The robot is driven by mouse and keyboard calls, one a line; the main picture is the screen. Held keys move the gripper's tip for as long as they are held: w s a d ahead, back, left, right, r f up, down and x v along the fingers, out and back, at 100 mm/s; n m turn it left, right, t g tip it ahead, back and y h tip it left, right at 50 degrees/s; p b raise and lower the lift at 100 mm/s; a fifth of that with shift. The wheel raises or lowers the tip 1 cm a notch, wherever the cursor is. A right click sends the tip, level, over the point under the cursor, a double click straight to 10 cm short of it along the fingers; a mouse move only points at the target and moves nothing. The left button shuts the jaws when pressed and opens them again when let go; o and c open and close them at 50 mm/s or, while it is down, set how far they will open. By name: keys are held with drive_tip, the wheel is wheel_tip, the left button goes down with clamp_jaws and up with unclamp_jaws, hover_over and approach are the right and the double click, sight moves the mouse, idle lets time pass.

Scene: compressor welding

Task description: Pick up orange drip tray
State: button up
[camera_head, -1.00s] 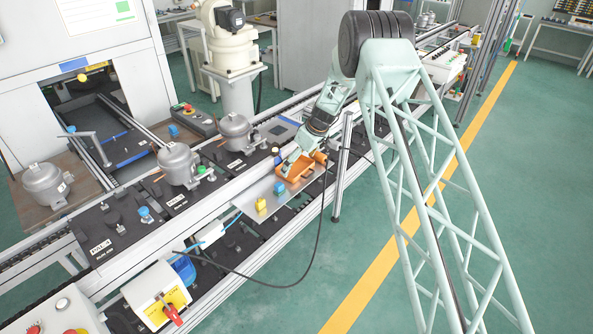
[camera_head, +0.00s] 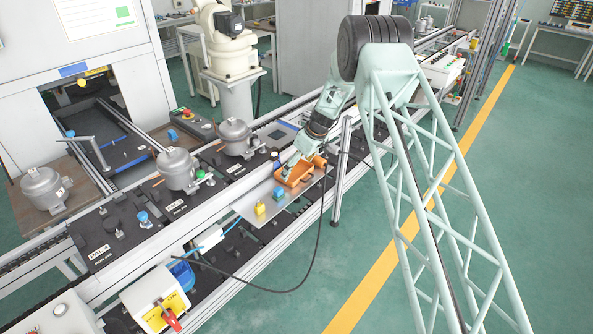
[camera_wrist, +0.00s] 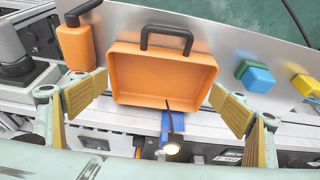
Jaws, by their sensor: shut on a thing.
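The orange drip tray (camera_wrist: 160,75) is an open rectangular box with a black handle on its far side. It also shows in the head view (camera_head: 297,176), by the right end of the metal shelf. My gripper (camera_wrist: 160,90) has its yellow-padded fingers at the left and right sides of the tray and is shut on it. In the head view my gripper (camera_head: 290,163) comes down over the tray from above. Whether the tray touches the shelf or is slightly raised, I cannot tell.
An orange bottle (camera_wrist: 76,48) with a black handle stands close left of the tray in the wrist view. A blue block (camera_wrist: 255,76) and a yellow block (camera_wrist: 304,84) sit on the metal shelf (camera_wrist: 225,50). Compressors (camera_head: 178,168) stand on the conveyor behind.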

sight(297, 175)
wheel_tip(297, 175, up, 18)
drive_tip(key=shift+b, duration=0.45)
idle(0.4)
